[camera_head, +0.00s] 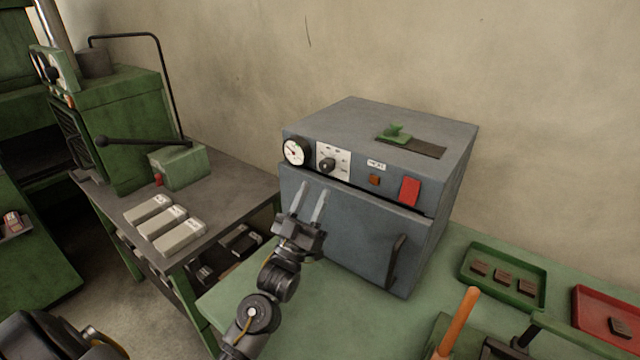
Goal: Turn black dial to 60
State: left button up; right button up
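The black dial (327,165) sits on a white scale plate (341,155) on the front panel of a grey oven-like box (378,209). The numbers on the plate are too small to read, and I cannot tell the dial's setting. My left gripper (312,202) is in front of the box's door, below and a little left of the dial, fingers pointing up. Its two fingers are apart with nothing between them. It does not touch the dial. My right gripper is not clearly in view.
A round gauge (295,151) is left of the dial; a red switch (409,191) is to the right. A door handle (396,262) sticks out. A green tray (503,276) and a red tray (607,318) lie at right. Grey blocks (166,223) lie on the left table.

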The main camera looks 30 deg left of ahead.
pick_arm(q)
jog(key=v, duration=0.3)
jog(key=shift+s+f+b, duration=0.15)
jog(key=shift+s+b, duration=0.05)
jog(key=shift+b, duration=0.15)
